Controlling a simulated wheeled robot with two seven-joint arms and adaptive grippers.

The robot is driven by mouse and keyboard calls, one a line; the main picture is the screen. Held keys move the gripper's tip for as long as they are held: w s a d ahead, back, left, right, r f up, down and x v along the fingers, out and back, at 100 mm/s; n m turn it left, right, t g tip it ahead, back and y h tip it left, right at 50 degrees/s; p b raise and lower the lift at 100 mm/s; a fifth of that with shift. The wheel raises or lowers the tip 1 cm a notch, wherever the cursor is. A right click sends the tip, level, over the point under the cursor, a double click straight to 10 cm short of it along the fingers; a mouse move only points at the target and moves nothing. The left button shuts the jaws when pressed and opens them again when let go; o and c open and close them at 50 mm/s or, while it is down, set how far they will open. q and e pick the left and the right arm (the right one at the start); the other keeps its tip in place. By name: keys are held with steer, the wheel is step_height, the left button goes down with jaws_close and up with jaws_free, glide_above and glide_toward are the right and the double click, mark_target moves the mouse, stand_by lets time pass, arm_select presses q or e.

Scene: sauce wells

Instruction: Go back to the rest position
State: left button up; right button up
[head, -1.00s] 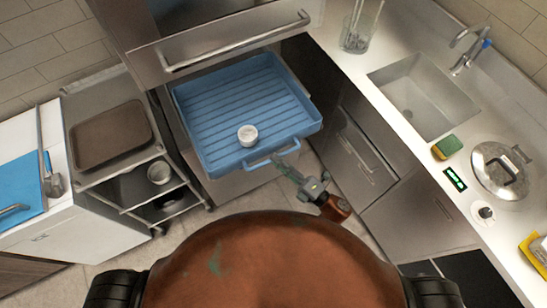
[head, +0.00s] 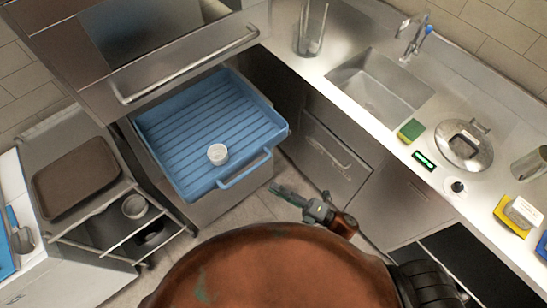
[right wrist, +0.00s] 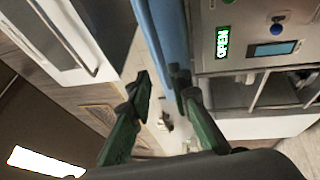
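My right gripper (head: 280,190) is in front of my body in the head view, over the floor to the right of the blue drawer tray's handle and apart from it. In the right wrist view its green fingers (right wrist: 162,85) are spread apart with nothing held between them. My left gripper is not in view. A small white cup (head: 217,154) stands upright in the ribbed blue tray (head: 262,140), near its front edge.
A steel cart (head: 60,238) with a brown tray (head: 76,178) stands at left. At right, a counter (head: 446,208) holds a sink (head: 372,88), a sponge (head: 411,131) and a pot lid (head: 464,146). Floor shows between the blue tray and my body.

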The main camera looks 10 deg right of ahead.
steer(key=w+d+f+m+h, duration=0.1)
steer(key=d+f+m+h, duration=0.2)
steer(key=f, duration=0.4)
steer(key=w+d+f+m+t+h, duration=0.1)
steer(key=w+d+f+m+h, duration=0.1)
steer(key=d+f+m, duration=0.3)
steer(key=w+d+f+m+h, duration=0.1)
steer(key=d+f+m+h, duration=0.15)
steer(key=f, duration=0.55)
steer(key=s+d+f+m+g+h, duration=0.1)
steer(key=s+d+f+m+h, duration=0.2)
steer(key=f, duration=0.5)
steer(key=s+d+f+m+g+h, duration=0.1)
steer(key=s+d+f+m+h, duration=0.15)
steer(key=d+f, duration=0.4)
steer(key=s+d+f+m+g+h, duration=0.1)
steer(key=s+d+f+m+g, duration=0.2)
steer(key=s+f, duration=0.55)
steer(key=s+d+f+m+g+h, duration=0.15)
steer(key=s+f+m, duration=0.25)
steer(key=s+f, duration=0.45)
steer(key=s+f+m+g, duration=0.2)
steer(key=s+f+g, duration=0.1)
steer(key=s, duration=0.7)
steer(key=s+d+f+m+g, duration=0.1)
steer(key=s+f+m+g, duration=0.2)
steer(key=s, duration=0.7)
step_height(320, 180, down, 2)
steer(key=shift+d+f, duration=0.1)
steer(key=shift+d, duration=0.05)
